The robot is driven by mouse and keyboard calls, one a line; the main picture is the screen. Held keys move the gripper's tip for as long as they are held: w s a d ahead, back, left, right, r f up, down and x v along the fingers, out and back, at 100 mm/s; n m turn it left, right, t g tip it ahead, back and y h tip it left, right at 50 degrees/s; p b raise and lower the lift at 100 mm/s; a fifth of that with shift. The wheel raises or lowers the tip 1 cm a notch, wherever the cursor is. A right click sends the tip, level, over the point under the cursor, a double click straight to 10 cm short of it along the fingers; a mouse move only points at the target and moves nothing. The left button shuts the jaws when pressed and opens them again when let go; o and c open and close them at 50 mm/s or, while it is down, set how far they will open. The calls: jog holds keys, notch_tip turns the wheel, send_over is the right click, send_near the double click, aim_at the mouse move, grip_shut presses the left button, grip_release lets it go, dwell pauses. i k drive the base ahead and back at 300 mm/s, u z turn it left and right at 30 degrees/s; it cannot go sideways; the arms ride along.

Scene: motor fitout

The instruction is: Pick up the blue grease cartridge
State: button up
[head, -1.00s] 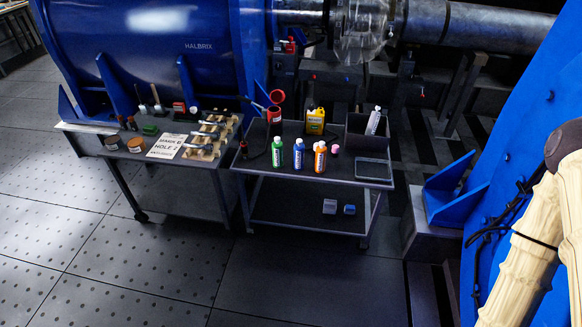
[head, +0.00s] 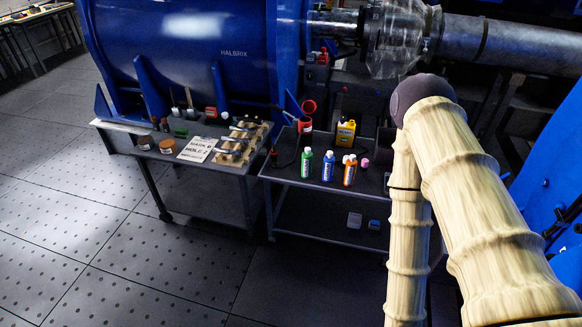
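In the head view, a blue cartridge-like bottle (head: 328,166) with a white label stands upright on the top of a dark cart (head: 290,172). It stands between a green bottle (head: 306,163) on its left and an orange bottle (head: 349,170) on its right. All three have light caps and stand near the cart's front edge. My arm, in a cream cover, fills the right of the view and hides the cart's right part. My gripper is not in view.
A yellow jug (head: 346,133), a red container (head: 305,125) and a small pink item (head: 365,162) are also on the cart. A left bench (head: 150,154) holds tools, jars and a sign (head: 198,149). A large blue motor (head: 190,60) stands behind. The floor (head: 120,255) in front is clear.

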aim_at(329, 160)
jog(key=u, duration=0.05)
jog(key=i, duration=0.95)
